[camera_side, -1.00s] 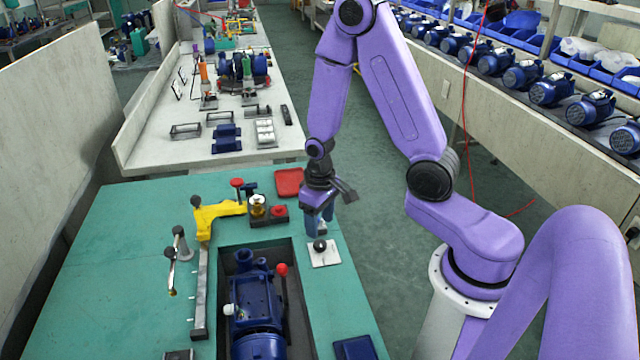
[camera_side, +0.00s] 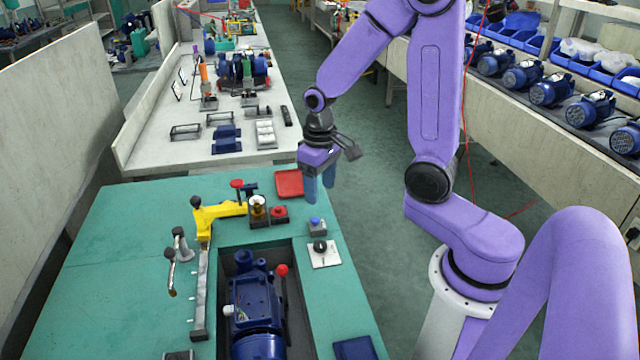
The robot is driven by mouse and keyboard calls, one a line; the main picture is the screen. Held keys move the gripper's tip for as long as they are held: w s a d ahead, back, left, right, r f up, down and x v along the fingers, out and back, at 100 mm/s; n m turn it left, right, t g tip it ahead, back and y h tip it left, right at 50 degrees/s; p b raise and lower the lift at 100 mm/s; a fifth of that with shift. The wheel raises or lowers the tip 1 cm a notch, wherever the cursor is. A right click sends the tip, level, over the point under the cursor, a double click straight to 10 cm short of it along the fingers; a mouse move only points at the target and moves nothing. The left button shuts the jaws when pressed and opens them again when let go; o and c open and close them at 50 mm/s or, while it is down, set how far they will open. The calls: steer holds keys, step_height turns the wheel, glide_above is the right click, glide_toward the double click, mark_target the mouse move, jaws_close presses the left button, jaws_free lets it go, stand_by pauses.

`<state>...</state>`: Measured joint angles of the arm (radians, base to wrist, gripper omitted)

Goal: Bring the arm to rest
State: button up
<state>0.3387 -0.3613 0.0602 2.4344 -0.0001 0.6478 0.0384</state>
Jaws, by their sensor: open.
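My gripper (camera_side: 320,190) hangs in the air past the right edge of the green bench (camera_side: 110,250), near its far right corner. Its two blue fingers point down with a gap between them, and nothing shows between them. It is apart from the bench and the things on it. A small grey box with a blue button (camera_side: 317,225) stands on the bench just below and in front of the fingers. A white plate with a black knob (camera_side: 323,252) lies in front of that box.
A blue pump (camera_side: 255,305) sits in the bench's recess, with a red-knobbed lever (camera_side: 282,271) beside it. A yellow clamp (camera_side: 217,217), a red button box (camera_side: 279,214) and a red tray (camera_side: 289,183) are at the back. Open floor (camera_side: 385,250) lies right of the bench.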

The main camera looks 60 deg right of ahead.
stand_by(0.3)
steer(key=s+a+r+n, duration=0.3)
steer(key=s+n, duration=0.3)
steer(key=s, duration=0.3)
steer(key=s+a+r+n, duration=0.3)
steer(key=s+a+n, duration=0.3)
steer(key=s, duration=0.4)
steer(key=shift+n, duration=0.4)
